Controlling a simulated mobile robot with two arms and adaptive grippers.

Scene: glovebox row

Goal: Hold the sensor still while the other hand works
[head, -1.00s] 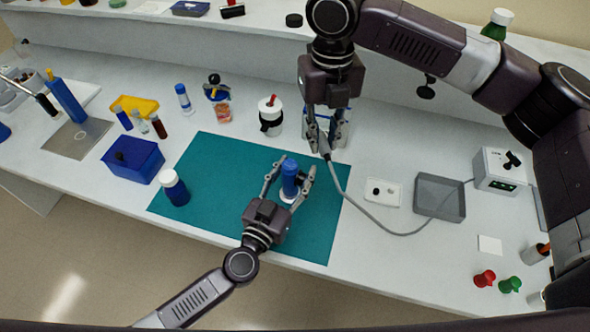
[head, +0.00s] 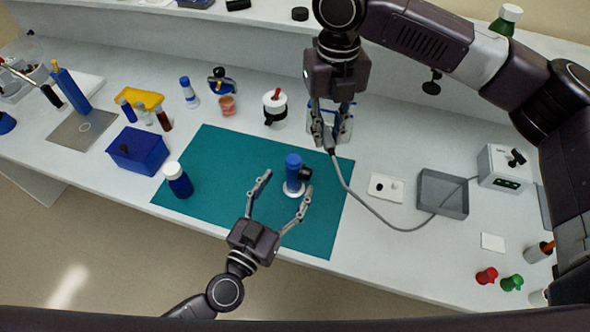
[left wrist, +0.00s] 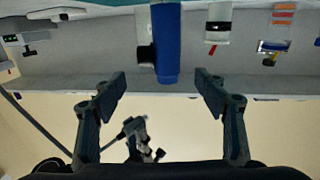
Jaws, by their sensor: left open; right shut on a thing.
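The sensor (head: 329,142), a slim grey probe on a grey cable, is held by my right gripper (head: 324,130) at a clear, blue-marked vessel (head: 345,122) behind the teal mat. The fingers hide much of it, and I cannot tell whether its tip is inside the vessel. A blue cylinder (head: 293,168) with a black side knob and white foot stands upright on the mat; it also shows in the left wrist view (left wrist: 167,45). My left gripper (head: 284,187) is open and empty, its fingers spread in front of the cylinder, apart from it.
The cable runs right past a white plate (head: 386,187) and grey tray (head: 443,194) to a white meter box (head: 503,168). The mat's front is clear.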

